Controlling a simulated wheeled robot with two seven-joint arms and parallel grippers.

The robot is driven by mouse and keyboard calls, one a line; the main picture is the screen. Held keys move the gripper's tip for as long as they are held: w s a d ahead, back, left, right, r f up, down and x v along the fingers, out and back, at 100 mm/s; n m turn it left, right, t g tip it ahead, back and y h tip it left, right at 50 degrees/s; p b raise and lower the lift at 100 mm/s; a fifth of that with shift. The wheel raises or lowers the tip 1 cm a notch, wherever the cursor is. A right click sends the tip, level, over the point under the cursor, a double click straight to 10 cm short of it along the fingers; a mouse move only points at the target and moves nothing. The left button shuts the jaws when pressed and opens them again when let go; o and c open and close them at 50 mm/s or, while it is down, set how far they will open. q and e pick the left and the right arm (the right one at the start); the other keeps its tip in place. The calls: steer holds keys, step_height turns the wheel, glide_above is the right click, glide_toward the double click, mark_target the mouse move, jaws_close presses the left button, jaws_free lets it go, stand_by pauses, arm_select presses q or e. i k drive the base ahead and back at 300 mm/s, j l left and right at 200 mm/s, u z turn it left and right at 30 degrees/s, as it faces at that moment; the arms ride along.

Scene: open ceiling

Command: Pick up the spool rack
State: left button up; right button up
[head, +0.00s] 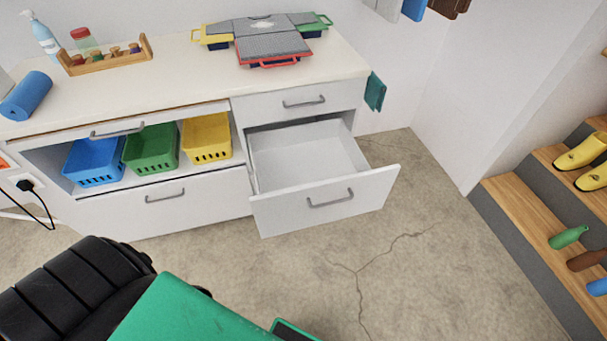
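The spool rack (106,58) is a light wooden holder with upright end pieces and several small spools standing in a row. It stands on the left part of the white counter (180,80), near its back edge. Neither of my grippers can be made out in the head view, and nothing is touching the rack.
A spray bottle (42,36), a red-lidded jar (84,40) and a blue roll (26,96) surround the rack. Colored cases (272,45) lie farther right. An empty lower drawer (325,199) juts out. Stairs (520,205) holding boots and bottles stand right.

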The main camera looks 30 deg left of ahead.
mark_target(127, 58)
steer(key=u, duration=2.05)
steer(key=z, duration=0.75)
steer(key=i+j+z, duration=0.15)
steer(key=j+z, duration=1.05)
steer(key=j, duration=0.2)
steer(key=j+z, duration=0.4)
steer(key=k+j, duration=0.05)
steer(key=j, duration=0.05)
